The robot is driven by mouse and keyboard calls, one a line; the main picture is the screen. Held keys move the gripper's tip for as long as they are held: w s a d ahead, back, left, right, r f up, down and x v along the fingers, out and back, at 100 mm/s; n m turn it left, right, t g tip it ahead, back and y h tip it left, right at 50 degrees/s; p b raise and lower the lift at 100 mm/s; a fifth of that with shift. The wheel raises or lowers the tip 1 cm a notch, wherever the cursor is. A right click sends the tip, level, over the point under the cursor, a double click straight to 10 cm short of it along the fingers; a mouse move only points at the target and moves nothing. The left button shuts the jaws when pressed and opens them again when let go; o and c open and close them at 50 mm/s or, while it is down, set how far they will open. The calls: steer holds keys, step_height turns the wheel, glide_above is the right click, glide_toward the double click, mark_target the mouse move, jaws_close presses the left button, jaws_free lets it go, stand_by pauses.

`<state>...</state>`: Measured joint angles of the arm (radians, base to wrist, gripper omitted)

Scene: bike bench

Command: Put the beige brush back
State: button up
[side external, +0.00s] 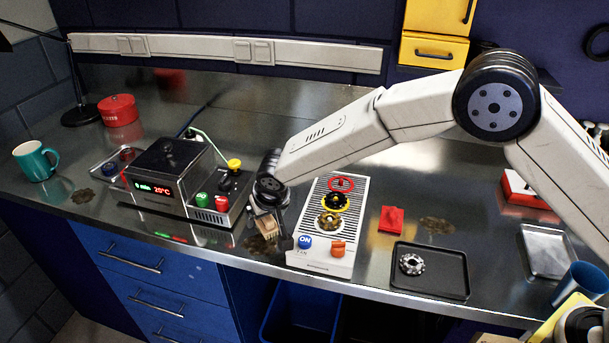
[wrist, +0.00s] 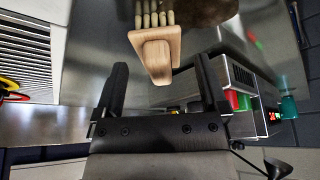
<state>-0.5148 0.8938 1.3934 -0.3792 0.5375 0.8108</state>
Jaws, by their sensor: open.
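The beige brush (wrist: 155,55) shows in the wrist view just beyond and between my fingertips, its wooden handle towards me and its pale bristles pointing away. In the side external view the brush (side external: 266,226) is just below my gripper (side external: 268,212), above or at a brown stain (side external: 262,244) on the counter. My gripper (wrist: 162,68) is open, with a finger to either side of the handle's line and a visible gap on both sides. I cannot tell whether the bristles touch the counter.
A white slotted panel (side external: 350,220) with rings and knobs stands close on the right. A box with a red display (side external: 165,178) and coloured caps stands left. A black tray (side external: 430,272) holds a patterned ring. A red block (side external: 392,219) and a teal mug (side external: 37,162) stand farther off.

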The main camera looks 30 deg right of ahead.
steer(key=v, duration=1)
steer(key=shift+r, duration=0.35)
steer(key=shift+s+d, duration=0.1)
steer(key=shift+g, duration=0.4)
steer(key=s+d, duration=0.1)
steer(key=d, duration=0.2)
steer(key=s+d, duration=0.1)
steer(key=d, duration=0.1)
steer(key=s+d, duration=0.1)
steer(key=d, duration=0.2)
steer(key=shift+d+f, duration=0.1)
steer(key=shift+d, duration=0.2)
steer(key=s+d+f+g, duration=0.1)
steer(key=s+d+f, duration=0.2)
steer(key=s+d, duration=1.5)
steer(key=shift+s+f, duration=0.15)
steer(key=shift+s, duration=0.25)
